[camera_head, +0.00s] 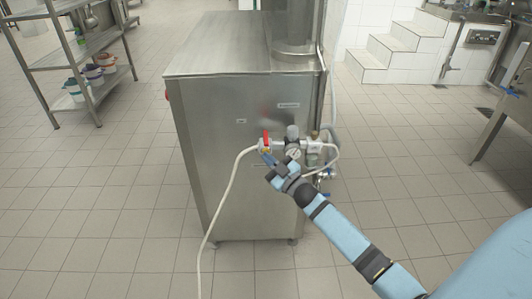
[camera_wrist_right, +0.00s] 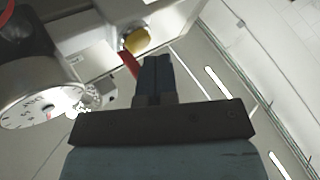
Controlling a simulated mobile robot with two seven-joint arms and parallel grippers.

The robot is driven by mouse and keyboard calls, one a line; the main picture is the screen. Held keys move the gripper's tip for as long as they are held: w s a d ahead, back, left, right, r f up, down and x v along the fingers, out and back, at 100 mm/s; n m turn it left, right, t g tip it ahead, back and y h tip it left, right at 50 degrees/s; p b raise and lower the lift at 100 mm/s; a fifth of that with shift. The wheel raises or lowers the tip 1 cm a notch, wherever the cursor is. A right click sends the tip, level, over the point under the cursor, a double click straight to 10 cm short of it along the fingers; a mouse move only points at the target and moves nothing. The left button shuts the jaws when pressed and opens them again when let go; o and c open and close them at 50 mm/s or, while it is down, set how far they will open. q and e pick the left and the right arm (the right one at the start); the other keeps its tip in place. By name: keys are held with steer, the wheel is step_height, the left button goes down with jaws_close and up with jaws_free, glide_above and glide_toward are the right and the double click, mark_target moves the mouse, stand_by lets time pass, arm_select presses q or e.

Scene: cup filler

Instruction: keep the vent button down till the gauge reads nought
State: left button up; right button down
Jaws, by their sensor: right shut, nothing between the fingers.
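The gauge (camera_head: 293,153) is a round white dial on the valve assembly at the steel cabinet's front. It shows larger at the left of the right wrist view (camera_wrist_right: 33,108), tilted and partly cut off; I cannot read its value. A yellow round button (camera_wrist_right: 136,39), which looks like the vent button, sits on a pale fitting in that view. My right gripper (camera_head: 267,159) is at the assembly, left of and slightly below the gauge. Its fingers (camera_wrist_right: 154,62) are shut and empty, their tips close to the yellow button. I cannot tell whether they touch it. My left gripper is out of view.
A red valve handle (camera_head: 266,138) stands right above my gripper. A white hose (camera_head: 224,195) runs from the assembly to the floor. The steel cabinet (camera_head: 245,205) is just behind. A shelf rack (camera_head: 90,55) stands far left. The tiled floor around is clear.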

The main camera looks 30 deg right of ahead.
steer(key=shift+w+d, duration=0.3)
steer(key=shift+w, duration=0.15)
stand_by(2.9)
steer(key=shift+s, duration=0.1)
stand_by(1.3)
steer(key=shift+s+a+p, duration=0.45)
steer(key=shift+s+a, duration=0.05)
steer(key=shift+s, duration=0.2)
steer(key=s+a, duration=0.1)
steer(key=s+p, duration=0.1)
steer(key=s+a+p, duration=0.1)
steer(key=s, duration=0.1)
steer(key=shift+s+a, duration=0.1)
steer(key=shift+a, duration=0.2)
stand_by(0.4)
